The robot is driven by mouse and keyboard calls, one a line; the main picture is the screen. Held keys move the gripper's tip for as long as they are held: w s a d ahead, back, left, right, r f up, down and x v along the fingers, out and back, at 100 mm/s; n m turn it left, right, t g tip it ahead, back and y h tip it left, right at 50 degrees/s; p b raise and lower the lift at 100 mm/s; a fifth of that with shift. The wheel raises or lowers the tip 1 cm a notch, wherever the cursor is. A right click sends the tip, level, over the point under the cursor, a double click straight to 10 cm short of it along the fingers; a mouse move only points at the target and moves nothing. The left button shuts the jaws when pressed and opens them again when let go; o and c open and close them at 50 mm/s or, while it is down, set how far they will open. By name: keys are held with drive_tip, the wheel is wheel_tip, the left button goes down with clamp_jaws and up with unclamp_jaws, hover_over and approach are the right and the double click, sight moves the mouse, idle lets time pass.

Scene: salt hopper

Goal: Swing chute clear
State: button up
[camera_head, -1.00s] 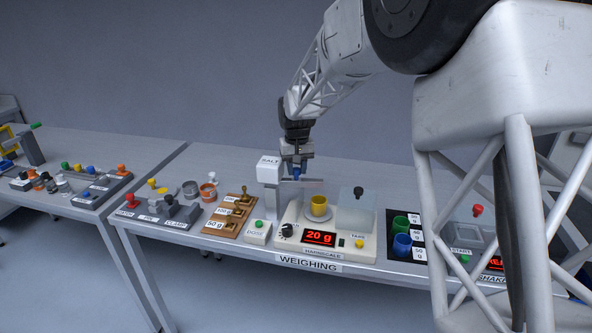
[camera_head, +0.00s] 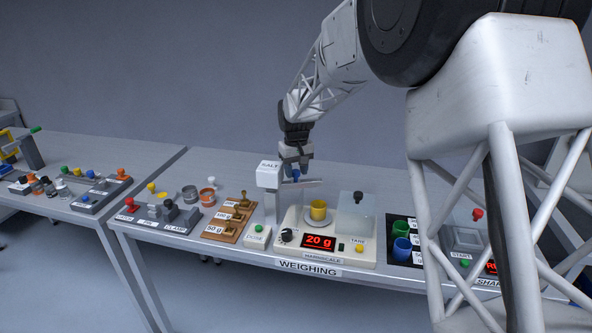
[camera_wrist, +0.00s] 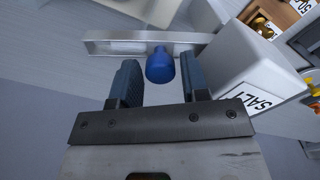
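The chute is a grey trough (camera_head: 308,183) at the foot of the white SALT hopper (camera_head: 270,178), reaching right toward the scale. In the wrist view the chute (camera_wrist: 105,44) lies across the top, with a blue knob (camera_wrist: 160,66) standing up from it. My gripper (camera_wrist: 160,76) is open, with one finger on each side of the knob and visible gaps to it. In the head view my gripper (camera_head: 295,164) is above the chute at the knob, right of the hopper. A yellow cup (camera_head: 318,210) sits on the scale (camera_head: 345,252), which reads 20 g.
The SALT hopper head (camera_wrist: 250,75) is close to the right finger. A clear panel with a dark knob (camera_head: 357,205) stands right of the cup. A wooden weight block (camera_head: 228,222) and a DOSE button box (camera_head: 257,237) are to the left. The bench behind is clear.

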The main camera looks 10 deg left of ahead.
sight(297, 172)
drive_tip(key=shift+r, duration=3.9)
drive_tip(key=shift+c, duration=0.2)
drive_tip(key=shift+s+d, duration=0.15)
clamp_jaws()
drive_tip(key=s+d+f+n+t+y, duration=0.3)
drive_tip(key=s+d+n+y, duration=0.3)
drive_tip(key=d+n, duration=0.5)
drive_tip(key=shift+s+n+t, duration=0.3)
drive_tip(key=shift+s+n, duration=0.65)
drive_tip(key=shift+n, duration=0.65)
drive_tip(key=shift+f+y, duration=0.1)
drive_tip(key=shift+y, duration=0.2)
